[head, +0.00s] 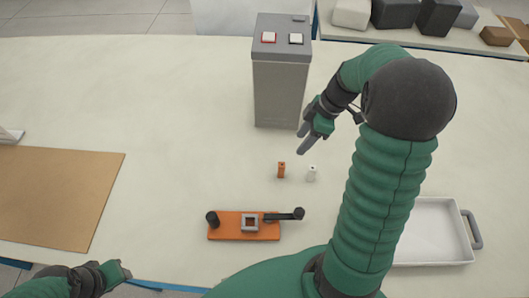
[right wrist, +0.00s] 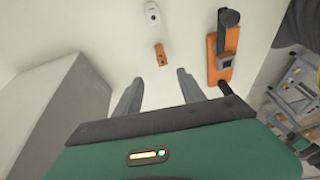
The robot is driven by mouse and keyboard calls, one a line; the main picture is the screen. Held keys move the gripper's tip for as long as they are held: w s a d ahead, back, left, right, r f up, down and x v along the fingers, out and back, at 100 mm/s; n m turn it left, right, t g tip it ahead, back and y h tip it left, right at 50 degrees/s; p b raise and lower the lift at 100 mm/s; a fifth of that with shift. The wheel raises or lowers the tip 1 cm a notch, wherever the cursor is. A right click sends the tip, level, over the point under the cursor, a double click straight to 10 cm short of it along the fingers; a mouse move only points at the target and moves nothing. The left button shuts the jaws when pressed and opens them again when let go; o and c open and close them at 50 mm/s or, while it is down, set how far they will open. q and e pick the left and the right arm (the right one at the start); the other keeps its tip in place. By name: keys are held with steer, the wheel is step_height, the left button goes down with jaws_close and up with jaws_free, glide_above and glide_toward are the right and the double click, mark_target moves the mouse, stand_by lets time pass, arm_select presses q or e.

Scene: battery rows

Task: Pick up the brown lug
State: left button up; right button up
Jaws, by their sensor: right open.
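The brown lug (head: 281,170) is a small upright orange-brown block with a dark hole, standing on the pale table. It also shows in the right wrist view (right wrist: 161,54), just beyond the gap between my fingertips. A similar white lug (head: 311,173) stands a little to its right; the right wrist view shows it too (right wrist: 152,12). My right gripper (head: 304,142) is open and empty, above and behind the lugs, with its fingers (right wrist: 159,76) apart and not touching them. My left gripper (head: 122,272) is at the lower left edge, far from the lugs; its jaws are unclear.
An orange fixture (head: 231,229) with a grey square socket and a dark lever lies in front of the lugs. A grey box (head: 281,85) with two buttons stands behind. A white tray (head: 432,258) is at right, a brown mat (head: 50,190) at left. A shelf (head: 420,42) holds several blocks.

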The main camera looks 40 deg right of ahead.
mark_target(282, 164)
steer(key=shift+n+t, duration=0.4)
steer(key=shift+n, duration=0.2)
steer(key=x, duration=0.9)
steer(key=s+p+x, duration=0.1)
steer(key=x, duration=0.4)
steer(key=shift+a, duration=0.4)
steer(key=shift+w+a+f, duration=0.1)
steer(key=shift+w+f, duration=0.2)
steer(key=shift+f, duration=0.05)
steer(key=shift+s+d, duration=0.15)
steer(key=shift+d, duration=0.1)
steer(key=c, duration=0.7)
arm_select(q)
steer(key=shift+s+a+r, duration=0.15)
steer(key=shift+r, duration=0.25)
steer(key=shift+s+a+r, duration=0.1)
steer(key=shift+s+r, duration=0.05)
steer(key=shift+r, duration=0.2)
arm_select(e)
steer(key=shift+a, duration=0.15)
jaws_close()
